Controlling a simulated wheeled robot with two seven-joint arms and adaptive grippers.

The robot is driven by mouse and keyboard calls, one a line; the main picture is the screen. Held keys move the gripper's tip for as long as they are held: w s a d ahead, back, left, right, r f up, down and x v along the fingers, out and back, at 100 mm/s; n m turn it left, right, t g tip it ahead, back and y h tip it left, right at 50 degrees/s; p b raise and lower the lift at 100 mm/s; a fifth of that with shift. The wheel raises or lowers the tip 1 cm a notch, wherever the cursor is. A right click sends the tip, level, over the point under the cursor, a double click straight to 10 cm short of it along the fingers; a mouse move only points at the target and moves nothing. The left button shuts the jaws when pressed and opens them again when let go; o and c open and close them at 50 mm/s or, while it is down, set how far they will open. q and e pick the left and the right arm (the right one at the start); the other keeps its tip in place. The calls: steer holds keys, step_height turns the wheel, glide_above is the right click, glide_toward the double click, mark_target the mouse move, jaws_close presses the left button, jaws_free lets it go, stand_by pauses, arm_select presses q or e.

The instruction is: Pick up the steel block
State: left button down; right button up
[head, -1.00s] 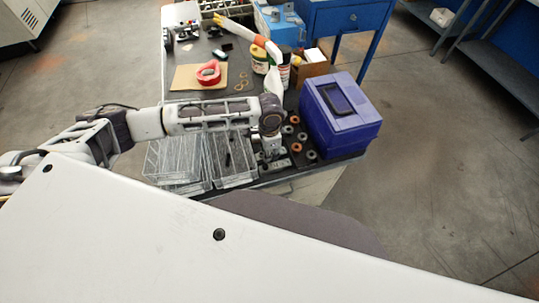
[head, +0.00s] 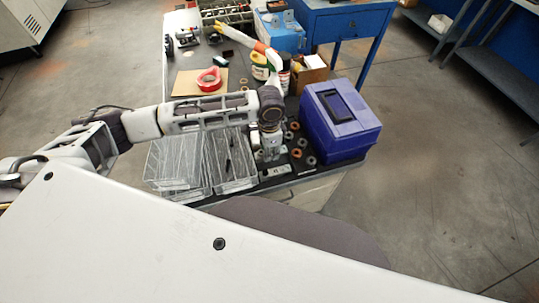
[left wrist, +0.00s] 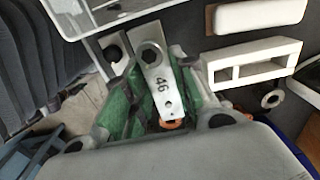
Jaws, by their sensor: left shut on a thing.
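In the head view my left gripper (head: 271,152) points down over the front of the dark bench, between the wire baskets and the purple box. The block is too small there to make out clearly. My right gripper is not in view.
Wire baskets (head: 232,160) stand left of the gripper. Several metal and copper rings (head: 296,153) lie to its right, beside the purple box (head: 341,120). A grey piece (head: 275,171) lies near the bench's front edge. Red tape (head: 210,80) and bottles stand farther back.

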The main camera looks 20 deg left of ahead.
arm_select(q)
step_height(320, 180, up, 4)
steer(key=shift+r, duration=0.6)
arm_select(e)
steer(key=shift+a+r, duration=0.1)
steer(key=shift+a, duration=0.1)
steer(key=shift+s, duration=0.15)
